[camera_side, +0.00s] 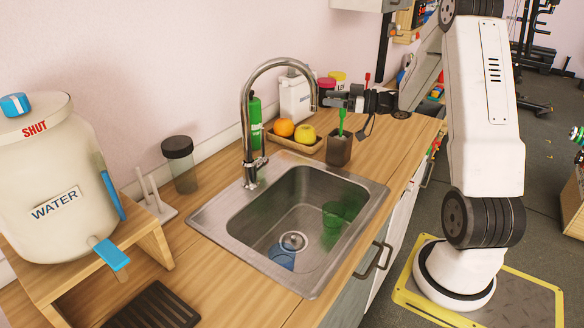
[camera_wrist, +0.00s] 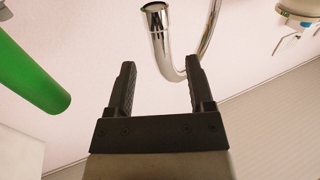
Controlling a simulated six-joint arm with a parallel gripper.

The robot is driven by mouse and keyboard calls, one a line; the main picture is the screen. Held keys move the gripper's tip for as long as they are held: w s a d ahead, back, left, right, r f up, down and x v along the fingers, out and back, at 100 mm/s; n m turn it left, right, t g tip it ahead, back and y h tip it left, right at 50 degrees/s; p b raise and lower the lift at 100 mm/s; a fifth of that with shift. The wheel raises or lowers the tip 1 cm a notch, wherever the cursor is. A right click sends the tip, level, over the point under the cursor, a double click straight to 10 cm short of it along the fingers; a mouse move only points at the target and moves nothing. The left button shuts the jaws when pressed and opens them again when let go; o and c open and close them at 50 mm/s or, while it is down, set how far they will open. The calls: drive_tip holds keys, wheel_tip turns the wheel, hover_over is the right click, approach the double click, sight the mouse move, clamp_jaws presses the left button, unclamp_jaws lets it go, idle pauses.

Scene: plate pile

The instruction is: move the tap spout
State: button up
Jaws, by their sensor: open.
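The tap spout (camera_side: 281,64) is a tall chrome gooseneck on the back rim of the steel sink (camera_side: 212,220). Its free end points down over the sink's right side. My gripper (camera_side: 330,98) is beside that free end, with its jaws towards the spout. In the wrist view my gripper (camera_wrist: 158,82) is open, with nothing between the fingers. The spout (camera_wrist: 164,45) shows beyond the fingertips, its open end at the top. I cannot tell whether a fingertip touches it.
A green cup (camera_side: 336,217) and a blue cup (camera_side: 281,257) are in the sink. A green bottle (camera_side: 255,122), a fruit tray (camera_side: 275,138) and a dark brush holder (camera_side: 339,150) stand behind it. A water tank (camera_side: 40,170) stands at left.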

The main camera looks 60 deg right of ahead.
drive_tip(key=x, duration=0.7)
clamp_jaws()
idle(0.3)
drive_tip(key=shift+s, duration=0.1)
idle(1.2)
